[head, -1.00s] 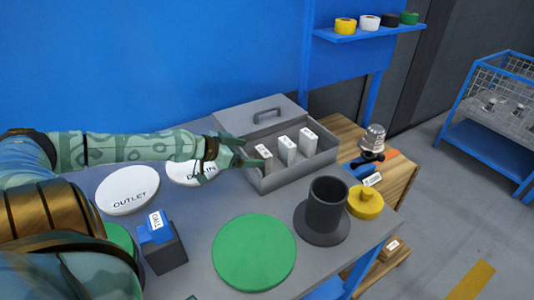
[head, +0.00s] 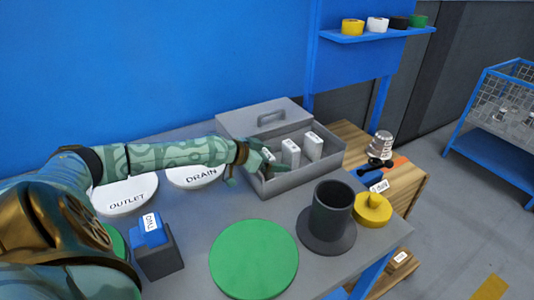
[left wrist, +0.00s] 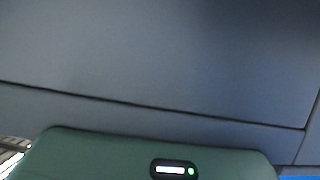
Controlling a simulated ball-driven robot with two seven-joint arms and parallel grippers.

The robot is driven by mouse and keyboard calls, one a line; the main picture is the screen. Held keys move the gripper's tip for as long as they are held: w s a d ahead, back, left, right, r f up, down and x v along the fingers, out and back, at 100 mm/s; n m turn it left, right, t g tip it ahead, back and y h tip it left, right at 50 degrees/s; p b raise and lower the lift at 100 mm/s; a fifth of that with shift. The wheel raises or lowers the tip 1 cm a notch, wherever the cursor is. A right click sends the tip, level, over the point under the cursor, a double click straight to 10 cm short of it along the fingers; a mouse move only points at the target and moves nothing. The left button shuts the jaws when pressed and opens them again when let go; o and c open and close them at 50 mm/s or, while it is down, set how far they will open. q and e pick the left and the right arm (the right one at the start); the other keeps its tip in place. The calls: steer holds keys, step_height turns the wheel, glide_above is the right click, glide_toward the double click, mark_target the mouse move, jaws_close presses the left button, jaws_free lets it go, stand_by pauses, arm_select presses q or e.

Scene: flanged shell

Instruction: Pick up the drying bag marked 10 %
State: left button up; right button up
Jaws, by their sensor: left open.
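Three white drying bags stand upright in a row in the open grey box: a left one (head: 268,147), a middle one (head: 291,153) and a right one (head: 313,146). Their marks are too small to read, so I cannot tell which is 10 %. My left gripper (head: 256,166) is open at the box's left end, right by the left bag and partly covering it. I cannot tell whether it touches the bag. The left wrist view shows plain grey surfaces and part of my green gripper housing, no bag. My right gripper is not in view.
The box's lid (head: 262,117) lies behind it. White OUTLET (head: 125,196) and DRAIN (head: 197,177) discs lie at the left, near a blue-topped block (head: 150,232).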

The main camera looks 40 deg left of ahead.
arm_select(q)
steer(key=shift+s+r, duration=0.1)
steer(key=shift+c, duration=0.9)
steer(key=c, duration=0.9)
steer(key=shift+c, duration=0.2)
